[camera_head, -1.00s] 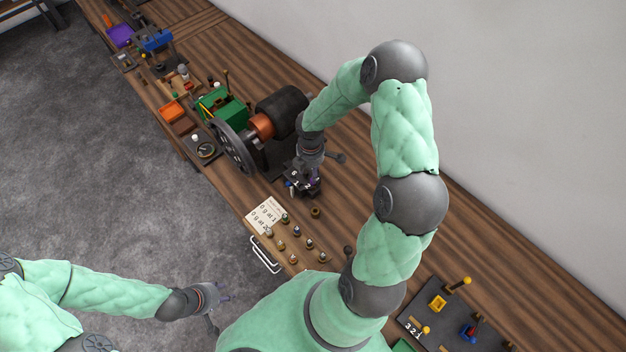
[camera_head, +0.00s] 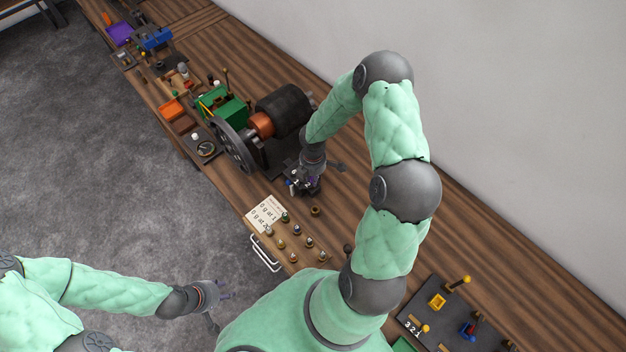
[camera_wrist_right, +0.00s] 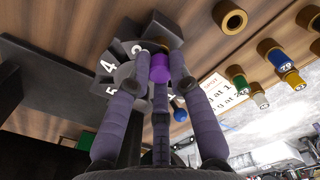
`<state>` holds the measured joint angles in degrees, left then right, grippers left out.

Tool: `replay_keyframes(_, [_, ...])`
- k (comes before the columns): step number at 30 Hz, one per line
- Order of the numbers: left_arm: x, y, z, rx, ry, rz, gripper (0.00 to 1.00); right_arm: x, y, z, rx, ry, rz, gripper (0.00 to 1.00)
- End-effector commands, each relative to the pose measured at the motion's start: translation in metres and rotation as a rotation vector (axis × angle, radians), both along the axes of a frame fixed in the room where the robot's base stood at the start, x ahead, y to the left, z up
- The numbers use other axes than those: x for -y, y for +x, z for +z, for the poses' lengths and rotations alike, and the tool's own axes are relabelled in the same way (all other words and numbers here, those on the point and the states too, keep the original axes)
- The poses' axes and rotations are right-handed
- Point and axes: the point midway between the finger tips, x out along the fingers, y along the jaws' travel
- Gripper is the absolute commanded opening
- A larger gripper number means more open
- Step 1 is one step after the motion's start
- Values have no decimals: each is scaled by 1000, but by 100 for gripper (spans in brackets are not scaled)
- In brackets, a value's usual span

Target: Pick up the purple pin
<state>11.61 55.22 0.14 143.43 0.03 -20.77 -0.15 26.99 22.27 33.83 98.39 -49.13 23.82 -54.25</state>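The purple pin (camera_wrist_right: 160,68) shows as a short purple cylinder in the right wrist view, close to a dark grey block with a numbered dial (camera_wrist_right: 125,70). The fingers of my right gripper (camera_wrist_right: 161,75) surround it closely; I cannot tell whether they press on it. In the head view my right gripper (camera_head: 307,180) is low over the dark device in front of the large drum machine, and mostly hides the pin. My left gripper (camera_head: 220,302) is open and empty, over the floor beside the bench.
Several small numbered pegs (camera_head: 295,245) and a paper card (camera_head: 264,214) lie to the front of the device. A brass ring (camera_head: 315,211) stands close by. The drum machine (camera_head: 283,110) rises behind. A blue knob (camera_wrist_right: 180,115) is beside the pin.

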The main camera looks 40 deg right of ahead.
Motion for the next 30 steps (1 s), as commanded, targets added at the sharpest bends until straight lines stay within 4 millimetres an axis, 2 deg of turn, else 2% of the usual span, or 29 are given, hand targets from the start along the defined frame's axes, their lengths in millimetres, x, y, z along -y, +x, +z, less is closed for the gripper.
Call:
replay_keyframes(12, [0, 0, 0, 0, 0, 0, 40, 0, 0, 1, 1, 0, 0, 0])
replay_keyframes(17, [0, 0, -1, 0, 0, 0, 40, 0, 1, 7, 3, -2, 0, 0])
replay_keyframes(23, [0, 0, -3, 0, 0, 0, 40, 1, 1, 31, 4, -2, -1, 0])
replay_keyframes(30, [0, 0, -5, 0, 0, 0, 40, -17, -20, 64, 4, -1, 2, 0])
